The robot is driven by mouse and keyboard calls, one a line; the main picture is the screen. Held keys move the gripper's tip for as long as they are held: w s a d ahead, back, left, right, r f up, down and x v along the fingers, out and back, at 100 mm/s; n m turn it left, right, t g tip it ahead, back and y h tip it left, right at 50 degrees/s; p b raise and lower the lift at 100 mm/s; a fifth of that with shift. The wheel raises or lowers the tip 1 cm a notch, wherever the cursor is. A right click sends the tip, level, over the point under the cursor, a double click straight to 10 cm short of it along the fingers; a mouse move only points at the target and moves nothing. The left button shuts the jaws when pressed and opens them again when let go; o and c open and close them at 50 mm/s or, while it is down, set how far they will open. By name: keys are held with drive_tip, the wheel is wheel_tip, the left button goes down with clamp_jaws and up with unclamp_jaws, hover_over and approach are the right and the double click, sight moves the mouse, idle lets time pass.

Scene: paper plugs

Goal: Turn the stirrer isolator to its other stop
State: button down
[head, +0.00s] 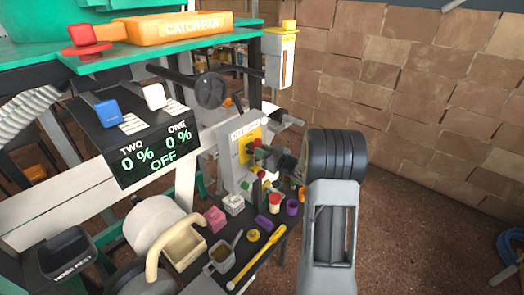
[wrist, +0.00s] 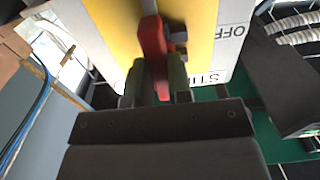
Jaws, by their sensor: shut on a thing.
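The stirrer isolator is a pale grey box (head: 232,170) with a yellow plate, mounted beside the bench in the head view. Its red handle (wrist: 153,45) stands out from the yellow plate (wrist: 197,35) in the wrist view. Lettering reading OFF shows on the white border to the right, and part of another label shows below. My gripper (wrist: 157,78) is shut on the red handle, one finger on each side. In the head view my wrist and arm come in from the right, and the handle is partly hidden near the gripper.
A display panel (head: 155,155) reading 0 % twice and OFF stands left of the isolator. A low shelf below holds small coloured plugs, a yellow tool (head: 257,258) and a scoop (head: 222,255). An orange catch pan (head: 180,28) sits above. Open floor lies right.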

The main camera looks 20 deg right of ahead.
idle(0.4)
drive_tip(key=c, duration=1)
unclamp_jaws()
drive_tip(key=shift+c, duration=0.2)
drive_tip(key=shift+s, duration=0.1)
drive_tip(key=b+v, duration=0.1)
drive_tip(key=v, duration=1.2)
drive_tip(key=shift+s, duration=0.35)
drive_tip(key=shift+d, duration=0.1)
